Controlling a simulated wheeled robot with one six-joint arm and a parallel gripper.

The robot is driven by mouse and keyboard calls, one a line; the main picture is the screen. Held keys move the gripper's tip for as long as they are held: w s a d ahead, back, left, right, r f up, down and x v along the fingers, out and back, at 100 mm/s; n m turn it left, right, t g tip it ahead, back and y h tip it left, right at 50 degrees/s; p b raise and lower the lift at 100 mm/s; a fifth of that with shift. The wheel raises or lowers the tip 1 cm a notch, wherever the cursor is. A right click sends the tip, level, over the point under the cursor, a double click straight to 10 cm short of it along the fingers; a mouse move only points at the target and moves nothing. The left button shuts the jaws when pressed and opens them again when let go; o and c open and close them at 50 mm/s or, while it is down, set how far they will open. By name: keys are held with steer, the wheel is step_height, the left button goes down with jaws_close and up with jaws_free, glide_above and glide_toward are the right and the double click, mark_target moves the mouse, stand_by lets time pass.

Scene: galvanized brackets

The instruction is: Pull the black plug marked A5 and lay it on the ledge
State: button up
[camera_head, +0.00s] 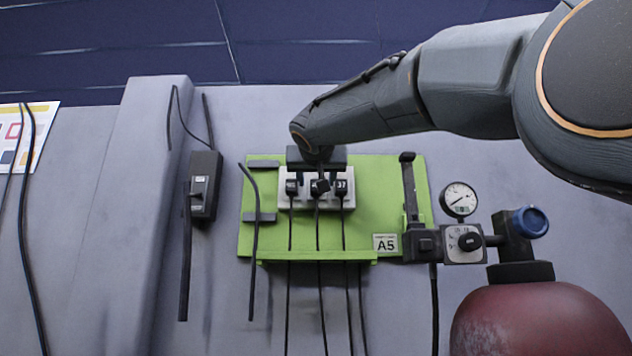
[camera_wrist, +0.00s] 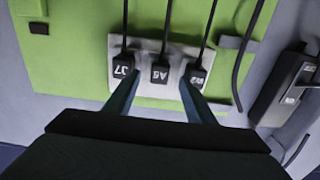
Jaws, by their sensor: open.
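The black plug marked A5 (camera_wrist: 160,75) is the middle one of three in a white socket block (camera_wrist: 143,52), with its cord attached. In the head view it is partly covered by my gripper (camera_head: 318,170). My gripper (camera_wrist: 160,88) is open, one finger on each side of the A5 plug, with gaps visible; I cannot tell whether it touches. The neighbouring plugs (camera_wrist: 123,66) and (camera_wrist: 197,75) sit just outside the fingers. A narrow green ledge (camera_head: 315,257) runs along the bottom of the green panel (camera_head: 400,190).
An A5 label (camera_head: 385,245) is on the panel's lower right. A gauge (camera_head: 459,199), a blue knob (camera_head: 530,222) and a red tank (camera_head: 540,320) stand to the right. A black switch box (camera_head: 205,185) is on the left. Several cords hang across the ledge.

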mark_target(317, 192)
steer(key=shift+w+p, duration=0.65)
steer(key=shift+w, duration=1.95)
steer(key=shift+b, duration=0.55)
steer(key=shift+c, duration=0.3)
jaws_close()
steer(key=shift+s+b, duration=2.05)
steer(key=shift+s, duration=0.9)
steer(key=shift+w, duration=0.1)
